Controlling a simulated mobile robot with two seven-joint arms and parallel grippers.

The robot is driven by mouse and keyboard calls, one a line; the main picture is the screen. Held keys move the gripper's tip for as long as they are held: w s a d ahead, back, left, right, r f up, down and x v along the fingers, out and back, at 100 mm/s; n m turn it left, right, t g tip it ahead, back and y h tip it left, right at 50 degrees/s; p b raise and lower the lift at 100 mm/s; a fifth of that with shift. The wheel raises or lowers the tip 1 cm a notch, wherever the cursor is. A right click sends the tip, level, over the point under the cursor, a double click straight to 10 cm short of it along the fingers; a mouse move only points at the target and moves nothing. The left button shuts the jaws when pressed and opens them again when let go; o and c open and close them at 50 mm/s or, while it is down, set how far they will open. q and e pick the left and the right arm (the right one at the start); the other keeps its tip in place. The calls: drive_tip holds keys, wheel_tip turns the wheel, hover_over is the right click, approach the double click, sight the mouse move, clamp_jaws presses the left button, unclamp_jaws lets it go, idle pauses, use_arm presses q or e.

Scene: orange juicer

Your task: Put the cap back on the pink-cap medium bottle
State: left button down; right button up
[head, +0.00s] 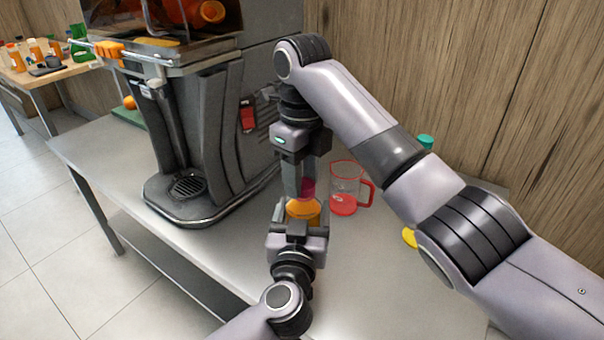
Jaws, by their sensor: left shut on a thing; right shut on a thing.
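The medium bottle (304,209) shows orange contents and stands above or on the counter, in front of the juicer. My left gripper (298,222) comes up from below and is shut on the bottle's body, hiding its lower part. The pink cap (308,187) is right over the bottle's top. My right gripper (299,190) points down from above and is shut on the cap, hiding part of it. The cap is at or very close to the bottle's mouth; I cannot tell whether it is seated.
The large grey juicer (215,140) stands just left of my grippers. A clear jug with a red base and handle (345,190) stands close on the right. A green-capped item (425,142) and a yellow thing (409,237) are partly hidden by my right arm. The counter's front (365,290) is clear.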

drive_tip(key=o, duration=1)
drive_tip(key=shift+r, duration=2.25)
drive_tip(key=shift+c, duration=0.4)
